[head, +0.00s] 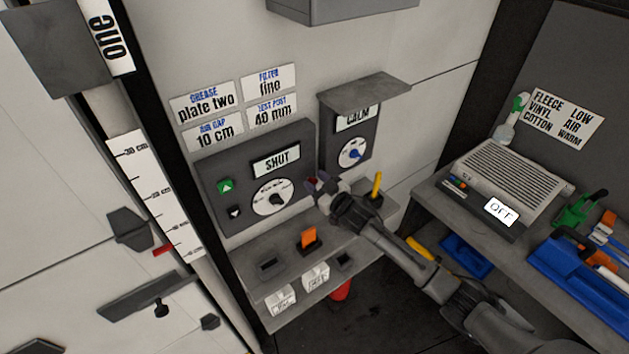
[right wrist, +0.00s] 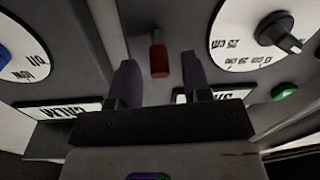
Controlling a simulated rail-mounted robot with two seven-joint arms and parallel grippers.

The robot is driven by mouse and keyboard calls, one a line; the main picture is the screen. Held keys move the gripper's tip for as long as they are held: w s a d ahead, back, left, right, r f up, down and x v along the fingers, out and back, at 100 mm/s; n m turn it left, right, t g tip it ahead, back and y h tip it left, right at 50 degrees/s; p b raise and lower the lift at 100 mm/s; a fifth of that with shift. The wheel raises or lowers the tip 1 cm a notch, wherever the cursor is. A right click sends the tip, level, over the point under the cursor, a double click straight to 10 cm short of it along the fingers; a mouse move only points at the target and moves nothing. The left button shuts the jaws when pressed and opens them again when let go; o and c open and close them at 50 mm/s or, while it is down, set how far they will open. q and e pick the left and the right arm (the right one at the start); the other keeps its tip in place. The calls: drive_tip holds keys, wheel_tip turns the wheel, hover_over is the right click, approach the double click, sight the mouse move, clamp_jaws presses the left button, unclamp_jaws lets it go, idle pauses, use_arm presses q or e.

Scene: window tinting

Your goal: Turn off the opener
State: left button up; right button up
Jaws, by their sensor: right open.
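The opener (head: 240,200) is a dark grey wall box with a "SHUT" sign (head: 276,162), a white dial, a green up button (head: 225,187) and a black down button (head: 235,212). A small red switch (right wrist: 158,55) shows in the right wrist view, beyond and between the fingertips. In the head view it is mostly hidden at the box's right edge. My right gripper (head: 319,187) is open at that edge, and its two dark fingers (right wrist: 160,78) stand apart on either side of the switch, with no clear contact. My left gripper is out of view.
A shelf (head: 330,252) below holds an orange item (head: 308,239). A bench at right carries a slatted machine marked "OFF" (head: 501,212) and a blue tray (head: 560,270).

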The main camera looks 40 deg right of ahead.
drive_tip(key=shift+w, duration=0.45)
